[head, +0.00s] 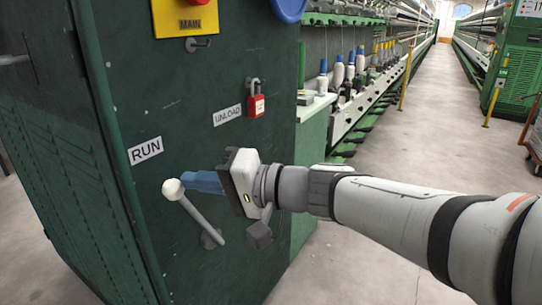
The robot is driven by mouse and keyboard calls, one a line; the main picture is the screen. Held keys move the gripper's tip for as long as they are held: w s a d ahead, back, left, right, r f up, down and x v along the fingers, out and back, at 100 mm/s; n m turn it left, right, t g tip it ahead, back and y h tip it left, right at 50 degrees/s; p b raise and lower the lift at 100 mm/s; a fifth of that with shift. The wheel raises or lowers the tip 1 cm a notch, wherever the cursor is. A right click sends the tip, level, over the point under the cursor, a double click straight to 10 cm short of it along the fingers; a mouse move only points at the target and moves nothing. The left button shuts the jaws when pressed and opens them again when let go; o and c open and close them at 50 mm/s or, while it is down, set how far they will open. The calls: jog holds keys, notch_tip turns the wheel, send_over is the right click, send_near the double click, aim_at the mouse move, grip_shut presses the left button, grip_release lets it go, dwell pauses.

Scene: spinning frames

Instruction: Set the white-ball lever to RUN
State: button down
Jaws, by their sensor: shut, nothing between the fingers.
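The white-ball lever has a white ball (173,189) at the upper left end of a grey rod (198,218), which runs down right to a pivot on the green cabinet face. The lever leans up-left toward the RUN label (145,150); the ball sits below and a little right of that label. The UNLOAD label (227,115) is up-right of the ball. My gripper (192,182) reaches in from the right with its blue fingers shut and empty. Their tips are right beside the ball's right side; I cannot tell whether they touch it.
A red padlock (256,106) hangs on a hasp right of UNLOAD. A yellow MAIN plate (186,17) with a red part is above. The aisle floor (410,130) is clear.

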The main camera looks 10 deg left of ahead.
jog(key=shift+s+a+f, duration=0.15)
jog(key=shift+s+f, duration=0.1)
jog(key=shift+s, duration=0.15)
jog(key=d+r+p, duration=0.3)
jog(key=d, duration=1)
jog(key=shift+w+r, duration=0.35)
jog(key=shift+w, duration=0.05)
